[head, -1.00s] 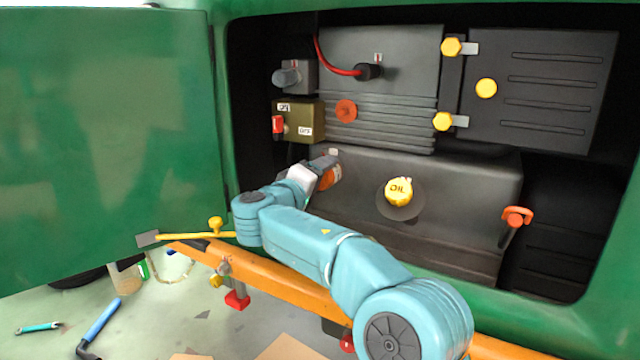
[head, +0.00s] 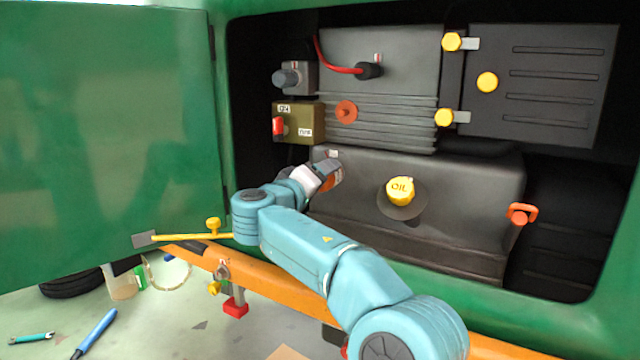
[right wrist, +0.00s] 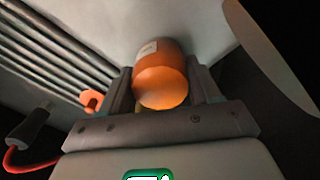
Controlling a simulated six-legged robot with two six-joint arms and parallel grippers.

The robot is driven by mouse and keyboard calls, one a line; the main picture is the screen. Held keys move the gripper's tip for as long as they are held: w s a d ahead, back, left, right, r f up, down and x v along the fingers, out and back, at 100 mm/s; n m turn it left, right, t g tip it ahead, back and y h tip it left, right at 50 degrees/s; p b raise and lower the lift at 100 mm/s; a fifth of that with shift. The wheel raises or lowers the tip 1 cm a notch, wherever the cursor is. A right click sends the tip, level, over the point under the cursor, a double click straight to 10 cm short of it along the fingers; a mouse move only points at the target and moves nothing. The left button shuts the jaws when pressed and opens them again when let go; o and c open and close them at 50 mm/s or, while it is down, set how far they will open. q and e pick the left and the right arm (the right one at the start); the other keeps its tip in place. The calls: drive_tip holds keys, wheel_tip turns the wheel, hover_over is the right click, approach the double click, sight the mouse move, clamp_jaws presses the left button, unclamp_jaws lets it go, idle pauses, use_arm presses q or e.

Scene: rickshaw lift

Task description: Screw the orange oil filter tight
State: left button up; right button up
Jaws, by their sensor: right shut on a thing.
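The orange oil filter (right wrist: 162,82) is a short cylinder on the engine block's face. In the head view only a sliver of the filter (head: 327,181) shows past my gripper. My right gripper (head: 330,171) reaches in from the lower right. In the right wrist view the right gripper's (right wrist: 163,92) two fingers stand on either side of the filter, shut on it. The filter's threaded end is hidden, so I cannot tell how tightly it sits. My left gripper is not in view.
A yellow oil cap (head: 400,190) is to the right of the filter. An olive switch box (head: 298,122) is above it. A green door (head: 105,140) stands open at left. An orange bar (head: 270,284) crosses below the opening.

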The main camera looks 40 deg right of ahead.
drive_tip(key=shift+o, duration=0.2)
drive_tip(key=shift+s+d+r+m+b, duration=0.1)
drive_tip(key=shift+d+m+b, duration=0.05)
drive_tip(key=shift+m+b, duration=0.35)
drive_tip(key=shift+s+d+r+m+b, duration=0.1)
drive_tip(key=shift+m+b, duration=0.25)
drive_tip(key=shift+m, duration=0.25)
drive_tip(key=shift+r+m, duration=0.1)
drive_tip(key=shift+m, duration=0.3)
drive_tip(key=shift+c, duration=1.1)
